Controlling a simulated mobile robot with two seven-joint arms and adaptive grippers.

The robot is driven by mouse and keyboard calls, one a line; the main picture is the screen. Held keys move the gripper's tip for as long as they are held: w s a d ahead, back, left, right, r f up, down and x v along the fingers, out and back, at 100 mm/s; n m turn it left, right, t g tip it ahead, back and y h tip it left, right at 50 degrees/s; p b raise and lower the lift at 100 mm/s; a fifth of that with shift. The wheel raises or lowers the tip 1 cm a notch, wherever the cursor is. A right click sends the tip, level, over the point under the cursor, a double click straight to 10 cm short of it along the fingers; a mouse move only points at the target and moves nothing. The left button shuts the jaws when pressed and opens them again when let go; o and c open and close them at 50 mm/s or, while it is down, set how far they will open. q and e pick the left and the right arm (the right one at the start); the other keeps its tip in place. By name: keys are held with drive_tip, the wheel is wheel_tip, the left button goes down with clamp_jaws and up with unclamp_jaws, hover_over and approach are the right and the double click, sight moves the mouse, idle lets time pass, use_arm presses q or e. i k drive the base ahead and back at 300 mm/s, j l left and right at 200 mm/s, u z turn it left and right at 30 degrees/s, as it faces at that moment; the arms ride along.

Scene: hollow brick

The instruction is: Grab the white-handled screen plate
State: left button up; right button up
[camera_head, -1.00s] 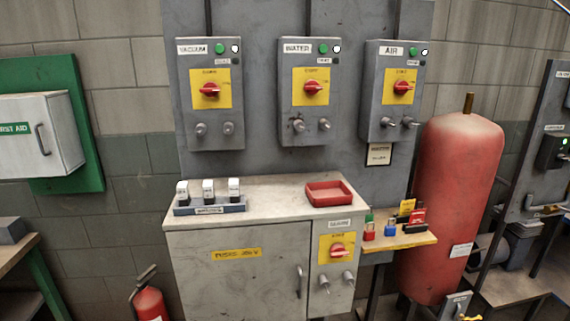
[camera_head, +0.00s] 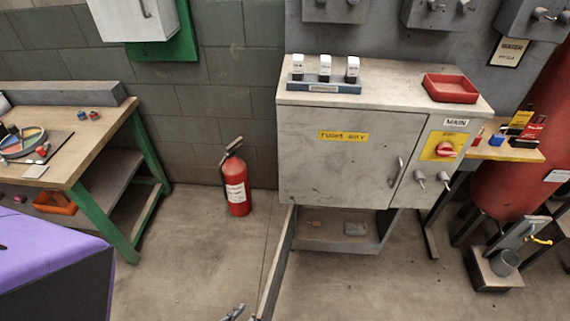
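I cannot make out a white-handled screen plate for certain in this view. Three small blocks with white tops (camera_head: 325,67) stand upright in a blue-grey rack (camera_head: 322,87) on the top left of the grey cabinet. Their lower parts are dark. A round plate with coloured segments (camera_head: 22,143) lies on the wooden bench at the left, too small to tell more. Neither of my grippers can be made out. A small grey piece (camera_head: 235,312) shows at the bottom edge, cut off, and I cannot tell what it is.
The grey cabinet (camera_head: 340,160) has its upper door shut; a lower door (camera_head: 276,262) stands open toward me. A red tray (camera_head: 450,88) sits on top. A fire extinguisher (camera_head: 236,190) stands left of it. A purple-topped object (camera_head: 40,255) is at lower left. Floor between is clear.

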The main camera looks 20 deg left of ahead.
sight(351, 228)
drive_tip(key=j+z, duration=0.1)
drive_tip(key=j, duration=0.4)
drive_tip(key=k+j+z, duration=0.15)
drive_tip(key=j, duration=0.3)
drive_tip(key=j+z, duration=0.1)
drive_tip(key=j, duration=0.4)
drive_tip(key=k+j+z, duration=0.15)
drive_tip(key=j, duration=0.3)
